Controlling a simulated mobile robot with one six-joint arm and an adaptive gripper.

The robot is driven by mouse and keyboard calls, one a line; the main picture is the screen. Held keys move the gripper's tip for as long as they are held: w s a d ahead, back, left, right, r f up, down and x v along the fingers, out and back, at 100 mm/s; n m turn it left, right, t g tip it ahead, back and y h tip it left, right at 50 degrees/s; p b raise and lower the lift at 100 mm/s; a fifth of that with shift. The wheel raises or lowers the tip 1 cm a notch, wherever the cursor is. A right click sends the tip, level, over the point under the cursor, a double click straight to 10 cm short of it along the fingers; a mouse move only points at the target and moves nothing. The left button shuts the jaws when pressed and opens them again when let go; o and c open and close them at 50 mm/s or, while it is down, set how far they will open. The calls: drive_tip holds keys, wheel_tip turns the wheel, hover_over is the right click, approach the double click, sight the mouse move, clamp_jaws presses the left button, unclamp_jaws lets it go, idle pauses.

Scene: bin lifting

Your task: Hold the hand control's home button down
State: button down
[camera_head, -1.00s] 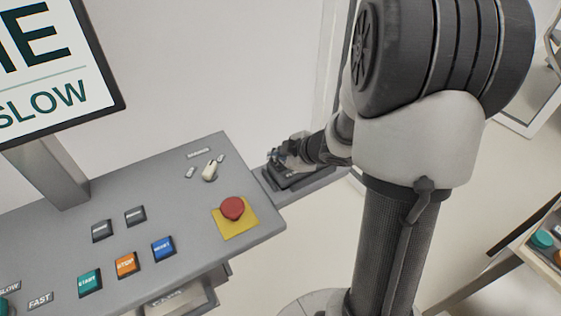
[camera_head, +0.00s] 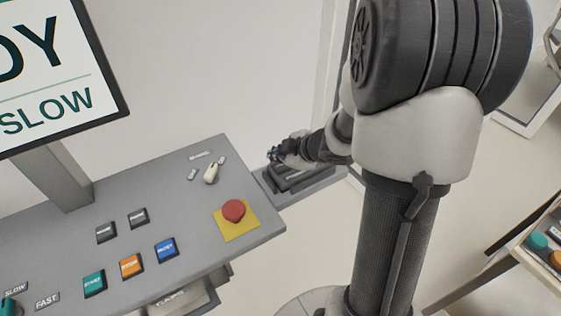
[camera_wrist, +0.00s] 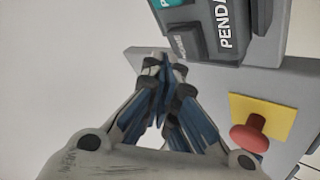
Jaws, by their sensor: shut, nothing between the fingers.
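The hand control is a dark grey block labelled "PENDA…" (camera_wrist: 205,14), cut off at the top of the wrist view. In the head view the hand control (camera_head: 300,180) lies on the small shelf, partly covered by my gripper. It carries a teal key (camera_wrist: 166,3) and a dark key (camera_wrist: 184,43) whose lettering I cannot read, so I cannot tell which is home. My gripper (camera_wrist: 166,66) is shut and empty, its fingertips beside the dark key. In the head view my gripper (camera_head: 276,155) is over the control's far left end. Contact is not clear.
The grey console (camera_head: 150,190) has a red stop knob (camera_head: 234,210) on a yellow plate, a selector switch (camera_head: 211,174) and several coloured keys. A screen (camera_head: 45,60) reads "…DY" and "SLOW". A wall stands behind.

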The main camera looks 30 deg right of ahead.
sight(279, 166)
wheel_tip(279, 166, up, 5)
drive_tip(key=p, duration=0.5)
idle(0.3)
idle(0.4)
